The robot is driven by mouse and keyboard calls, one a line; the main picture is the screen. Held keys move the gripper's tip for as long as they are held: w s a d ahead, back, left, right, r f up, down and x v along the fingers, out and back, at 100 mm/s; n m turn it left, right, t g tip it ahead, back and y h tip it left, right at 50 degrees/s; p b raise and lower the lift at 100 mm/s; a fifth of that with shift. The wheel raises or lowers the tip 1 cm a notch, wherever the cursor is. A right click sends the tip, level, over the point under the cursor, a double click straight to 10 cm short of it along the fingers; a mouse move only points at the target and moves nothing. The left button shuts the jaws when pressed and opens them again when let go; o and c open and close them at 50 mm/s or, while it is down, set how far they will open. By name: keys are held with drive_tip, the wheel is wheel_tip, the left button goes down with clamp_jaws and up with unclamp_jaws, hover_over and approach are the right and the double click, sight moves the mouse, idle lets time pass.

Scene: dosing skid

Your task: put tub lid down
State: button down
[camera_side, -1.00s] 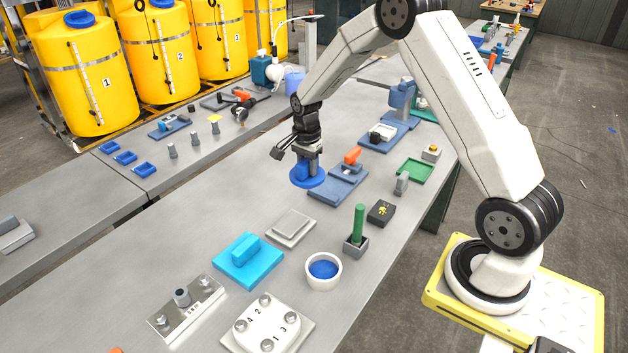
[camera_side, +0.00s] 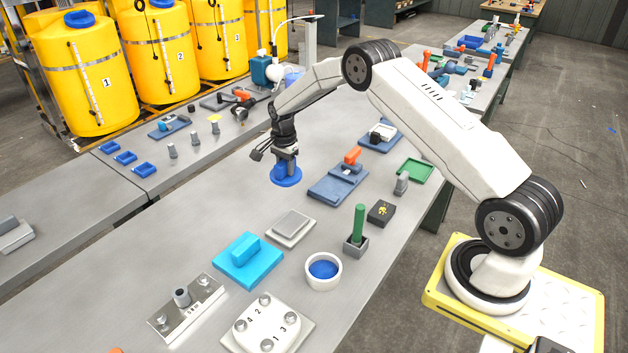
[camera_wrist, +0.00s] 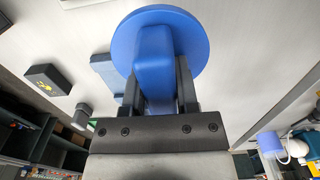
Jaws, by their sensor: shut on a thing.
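The tub lid (camera_side: 286,178) is a round blue disc with an upright block handle. My gripper (camera_side: 285,160) is shut on that handle and points down. In the side view the lid is level, at or just above the bare grey table; I cannot tell if it touches. In the wrist view the lid (camera_wrist: 190,30) shows past my gripper (camera_wrist: 158,85), with a finger on each side of the handle. The white tub (camera_side: 323,271) stands open nearer the camera, with blue inside it.
A blue-grey plate with an orange handle (camera_side: 338,186) lies just right of the lid. A bright blue block on a plate (camera_side: 247,262) and a grey plate (camera_side: 291,228) lie nearer the camera. The table left of the lid (camera_side: 215,205) is clear.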

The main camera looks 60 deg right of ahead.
drive_tip(key=shift+w+d+f, duration=0.2)
drive_tip(key=shift+w+f, duration=0.55)
drive_tip(key=shift+f, duration=0.1)
drive_tip(key=shift+w+d+f, duration=0.2)
drive_tip(key=shift+w+f, duration=0.5)
drive_tip(key=shift+f, duration=0.15)
drive_tip(key=shift+w+f, duration=0.2)
drive_tip(key=shift+f, duration=1.7)
drive_tip(key=shift+f, duration=0.1)
drive_tip(key=shift+c, duration=1.8)
unclamp_jaws()
wheel_tip(320, 180, up, 12)
drive_tip(key=shift+r, duration=0.1)
